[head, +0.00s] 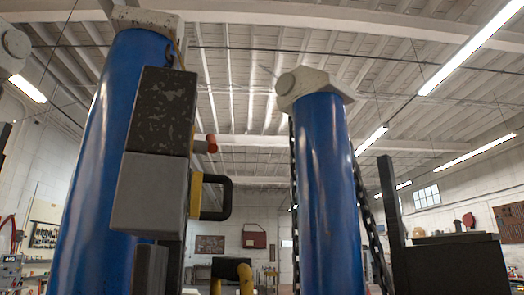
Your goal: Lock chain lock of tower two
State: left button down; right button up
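Two blue cylindrical towers stand upright close in front in the head view. The left tower (90,180) is nearer, with a grey cap (147,18) and a short bit of chain beside its top. The right tower (328,190) has a pale grey head (312,85). Dark chain hangs along its left side and its right side (370,232). I cannot tell which is tower two, and no chain lock can be made out clearly. Neither of my grippers is in view.
A speckled black block (163,112) and a grey block (150,195) sit against the left tower. Beside them are a red knob (211,143) and a black loop handle (226,197). A black box (450,265) with an upright post stands at right.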

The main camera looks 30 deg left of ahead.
aim_at(200, 146)
jog(key=i+l+u, duration=0.1)
jog(key=u, duration=0.3)
jog(key=l+u, duration=0.15)
jog(key=u, duration=0.3)
jog(key=i+l+u, duration=0.1)
jog(key=u, duration=0.3)
jog(key=l+u, duration=0.2)
jog(key=u, duration=0.25)
jog(key=i+l+u, duration=0.1)
jog(key=l, duration=1.1)
jog(key=i+l+u, duration=0.15)
jog(key=l, duration=1.05)
jog(key=k+j, duration=0.05)
